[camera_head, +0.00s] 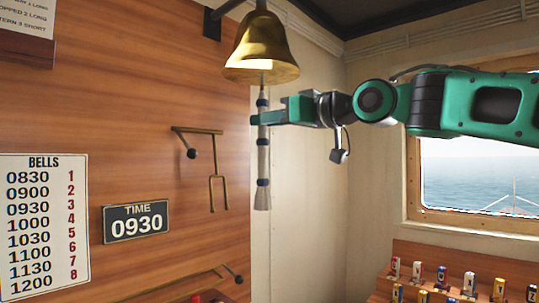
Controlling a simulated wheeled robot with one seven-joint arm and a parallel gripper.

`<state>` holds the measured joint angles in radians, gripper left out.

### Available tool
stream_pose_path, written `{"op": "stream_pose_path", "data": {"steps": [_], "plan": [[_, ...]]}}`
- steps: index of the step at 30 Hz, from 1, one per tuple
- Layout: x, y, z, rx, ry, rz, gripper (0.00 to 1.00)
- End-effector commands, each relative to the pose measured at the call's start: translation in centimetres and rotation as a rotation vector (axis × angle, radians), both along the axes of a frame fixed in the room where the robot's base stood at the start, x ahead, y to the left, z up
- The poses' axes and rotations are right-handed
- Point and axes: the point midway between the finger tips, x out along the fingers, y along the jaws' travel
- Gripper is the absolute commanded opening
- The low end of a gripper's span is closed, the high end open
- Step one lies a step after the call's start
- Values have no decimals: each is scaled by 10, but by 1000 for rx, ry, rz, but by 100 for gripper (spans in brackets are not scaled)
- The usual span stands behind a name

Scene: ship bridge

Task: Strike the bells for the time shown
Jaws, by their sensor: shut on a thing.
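A brass bell (262,48) hangs at the top middle, mouth down. A pale bell rope (263,160) with dark bands hangs from inside it, close to vertical. My gripper (262,115) reaches in from the right and is shut on the upper part of the rope, below the bell's mouth. The time plate (136,221) on the wooden wall reads 0930. The bells chart (43,222) at the left lists times with red numbers; 0930 is beside 3. The clapper is hidden inside the bell.
A wall bracket with a hanging brass fork (218,187) is left of the rope, and a lever (238,279) is below. A wooden rack (460,262) with several small labelled pieces stands at lower right under the window (478,180).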

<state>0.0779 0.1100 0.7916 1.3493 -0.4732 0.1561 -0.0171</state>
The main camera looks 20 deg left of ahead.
Motion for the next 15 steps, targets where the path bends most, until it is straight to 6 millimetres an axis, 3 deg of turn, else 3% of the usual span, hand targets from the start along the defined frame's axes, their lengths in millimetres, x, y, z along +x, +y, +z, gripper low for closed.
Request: {"op": "stream_pose_path", "data": {"steps": [7,15], "plan": [[-7,3,2,-1,-2,1,1],[-58,24,13,1,-4,3,1]]}}
